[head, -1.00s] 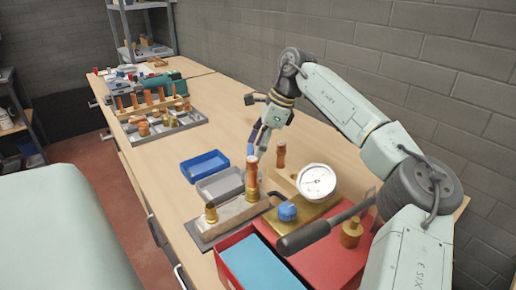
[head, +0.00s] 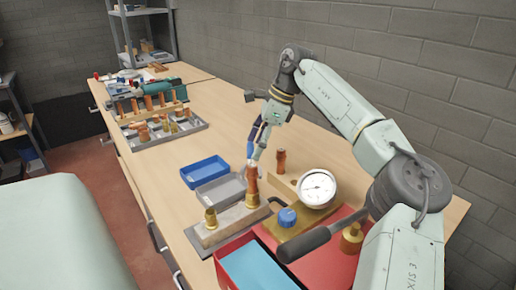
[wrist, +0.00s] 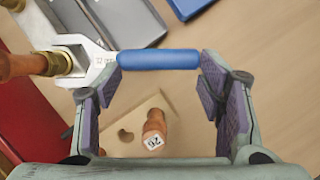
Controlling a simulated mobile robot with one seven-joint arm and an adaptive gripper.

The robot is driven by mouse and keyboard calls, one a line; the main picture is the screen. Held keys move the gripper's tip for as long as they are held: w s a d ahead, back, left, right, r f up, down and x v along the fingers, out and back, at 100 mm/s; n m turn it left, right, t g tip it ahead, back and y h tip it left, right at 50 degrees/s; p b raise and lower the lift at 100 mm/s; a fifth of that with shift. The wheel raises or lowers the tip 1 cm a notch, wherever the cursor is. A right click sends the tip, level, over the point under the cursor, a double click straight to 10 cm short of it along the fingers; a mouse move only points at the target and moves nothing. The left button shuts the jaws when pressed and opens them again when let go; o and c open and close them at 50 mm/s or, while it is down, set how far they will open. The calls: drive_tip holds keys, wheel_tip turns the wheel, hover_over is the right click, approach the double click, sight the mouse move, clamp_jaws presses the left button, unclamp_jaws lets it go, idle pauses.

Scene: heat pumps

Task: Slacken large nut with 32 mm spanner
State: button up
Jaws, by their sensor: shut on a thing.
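The spanner has a blue handle (wrist: 158,60) and a silver open head (wrist: 98,66). In the wrist view the handle lies across between the two fingers of my gripper (wrist: 160,95), which is shut on it. The spanner's jaw lies around or just over the brass nut (wrist: 60,63) at the left. I cannot tell whether it is fully seated. A copper pipe (wrist: 18,66) rises from this nut. In the head view the brass fitting (head: 252,201) stands upright on a pale block, with my gripper (head: 256,150) just behind the pipe.
A shorter brass fitting (head: 210,218) stands on the same block. A pressure gauge (head: 317,188) with a blue knob (head: 288,216) stands at right. A copper piece (wrist: 153,130) stands in a wooden holder below my gripper. Blue (head: 204,171) and grey trays lie left.

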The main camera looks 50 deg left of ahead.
wheel_tip(320, 180, up, 10)
drive_tip(key=shift+f, duration=0.2)
idle(0.8)
drive_tip(key=shift+s+d, duration=0.1)
